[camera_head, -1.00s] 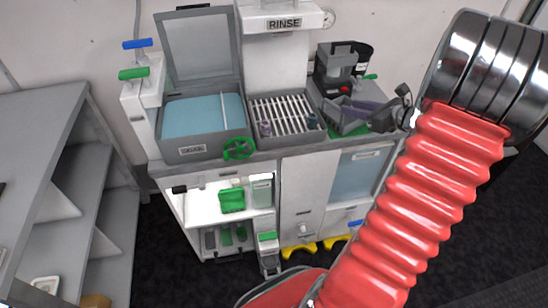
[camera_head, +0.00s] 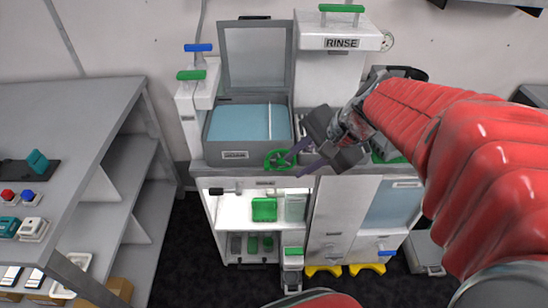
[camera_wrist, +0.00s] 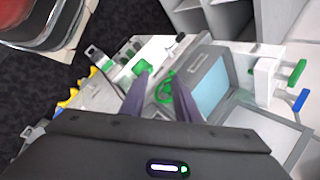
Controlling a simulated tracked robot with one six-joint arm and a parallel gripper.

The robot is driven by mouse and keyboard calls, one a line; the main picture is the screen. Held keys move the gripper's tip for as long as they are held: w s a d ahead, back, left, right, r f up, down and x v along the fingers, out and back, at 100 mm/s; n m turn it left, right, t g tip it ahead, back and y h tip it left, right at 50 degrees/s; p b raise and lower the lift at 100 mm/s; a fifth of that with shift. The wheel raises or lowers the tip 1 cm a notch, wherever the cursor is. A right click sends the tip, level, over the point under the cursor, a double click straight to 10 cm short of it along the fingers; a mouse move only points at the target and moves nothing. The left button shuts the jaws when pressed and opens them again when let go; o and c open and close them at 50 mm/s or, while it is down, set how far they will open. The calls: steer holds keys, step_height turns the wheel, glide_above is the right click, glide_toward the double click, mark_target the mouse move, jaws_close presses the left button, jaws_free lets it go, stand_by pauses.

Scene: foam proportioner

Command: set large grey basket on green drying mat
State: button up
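My gripper (camera_head: 305,160) is over the front of the counter, by the green handwheel (camera_head: 278,159). Its two purple-grey fingers stand apart with nothing between them, as the wrist view (camera_wrist: 160,98) also shows. The green drying mat (camera_head: 388,159) shows only as a small strip at the right of the counter, below my arm. My arm covers most of that area. The large grey basket cannot be made out clearly now; whether it rests fully on the mat is hidden.
A blue-filled basin (camera_head: 248,123) with a raised lid stands left of my gripper. The RINSE unit (camera_head: 340,42) rises behind. A small green basket (camera_head: 264,209) sits on the lit shelf below. A grey shelf unit (camera_head: 70,115) stands at the left.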

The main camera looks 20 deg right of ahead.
steer(key=s+a+r+n+h, duration=0.2)
steer(key=s+a+n+h, duration=0.2)
steer(key=s+n, duration=0.5)
steer(key=shift+s+a+r+n+t, duration=0.35)
steer(key=shift+a+n, duration=0.65)
steer(key=shift+n, duration=1)
steer(key=shift+f, duration=0.1)
